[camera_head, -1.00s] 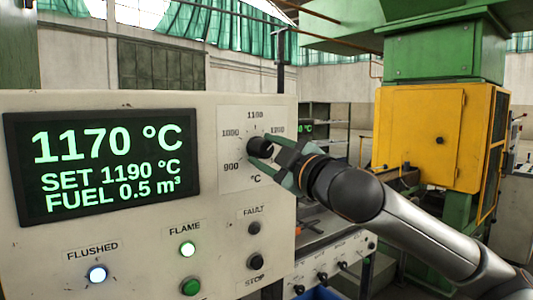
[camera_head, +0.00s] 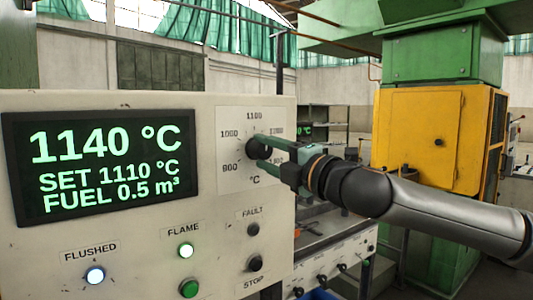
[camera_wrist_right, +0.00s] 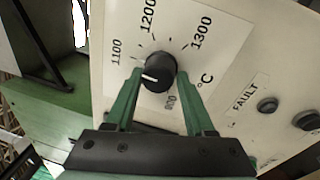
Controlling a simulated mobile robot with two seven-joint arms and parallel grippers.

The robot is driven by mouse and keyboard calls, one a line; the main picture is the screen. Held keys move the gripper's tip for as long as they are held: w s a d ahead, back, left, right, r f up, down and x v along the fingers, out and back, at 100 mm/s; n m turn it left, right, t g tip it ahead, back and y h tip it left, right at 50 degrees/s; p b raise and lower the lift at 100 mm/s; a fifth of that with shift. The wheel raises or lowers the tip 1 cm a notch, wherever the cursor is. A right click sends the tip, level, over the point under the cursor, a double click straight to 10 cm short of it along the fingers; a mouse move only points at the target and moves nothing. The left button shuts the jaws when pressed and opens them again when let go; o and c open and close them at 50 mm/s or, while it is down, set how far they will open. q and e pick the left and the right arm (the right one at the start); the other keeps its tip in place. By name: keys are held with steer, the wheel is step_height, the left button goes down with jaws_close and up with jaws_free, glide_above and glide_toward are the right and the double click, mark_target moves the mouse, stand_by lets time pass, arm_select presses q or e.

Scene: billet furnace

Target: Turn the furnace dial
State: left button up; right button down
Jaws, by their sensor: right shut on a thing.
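The furnace dial (camera_head: 255,149) is a black knob on a white scale plate on the cream control panel. My right gripper (camera_head: 260,150) reaches it from the right, with green fingers shut around the knob. In the right wrist view the dial (camera_wrist_right: 158,72) sits between the tips of the two fingers of my right gripper (camera_wrist_right: 160,80), its white pointer mark facing left. The display (camera_head: 105,165) reads 1140 °C, SET 1110 °C and FUEL 0.5 m³. My left gripper is not in view.
Below the scale are the FAULT lamp (camera_head: 253,229) and the dark STOP button (camera_head: 255,263). The FLUSHED lamp (camera_head: 95,275) glows white. A yellow cabinet (camera_head: 425,135) stands behind my right arm.

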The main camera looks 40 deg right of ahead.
steer(key=shift+n, duration=0.5)
steer(key=shift+c, duration=1.3)
jaws_free()
steer(key=shift+s+f+b, duration=0.1)
steer(key=shift+s+b, duration=0.3)
steer(key=shift+s, duration=0.05)
steer(key=s+f+b, duration=0.1)
steer(key=s+b, duration=0.2)
steer(key=s, duration=0.8)
steer(key=shift+s+a+f, duration=0.15)
steer(key=shift+s+a, duration=0.1)
steer(key=shift+s, duration=0.05)
